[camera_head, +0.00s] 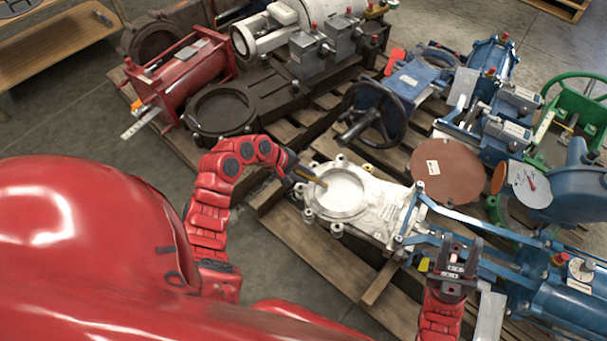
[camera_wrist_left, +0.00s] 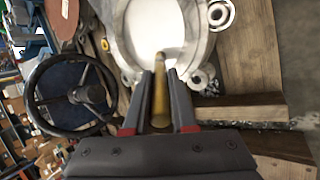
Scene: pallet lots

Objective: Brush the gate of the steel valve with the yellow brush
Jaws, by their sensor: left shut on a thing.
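The steel valve (camera_head: 385,205) lies flat on a wooden pallet, pale grey, with a bolt-lugged ring around its round white gate (camera_head: 345,188). The gate also shows at the top of the left wrist view (camera_wrist_left: 155,28). My left gripper (camera_head: 300,173) is at the ring's left side, shut on the yellow brush (camera_wrist_left: 160,92). The brush (camera_head: 316,180) points over the gate's near-left edge; I cannot tell whether its tip touches. Its bristles are not clearly visible. My right gripper (camera_head: 461,252) is open and empty, fingers up, near the valve's blue frame.
A dark handwheel (camera_head: 378,115) on a blue valve stands behind the steel valve. A brown disc (camera_head: 447,170) lies right of it. Blue actuators crowd the right, and a red cylinder valve (camera_head: 185,75) stands back left. Bare floor (camera_head: 100,120) is free at left.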

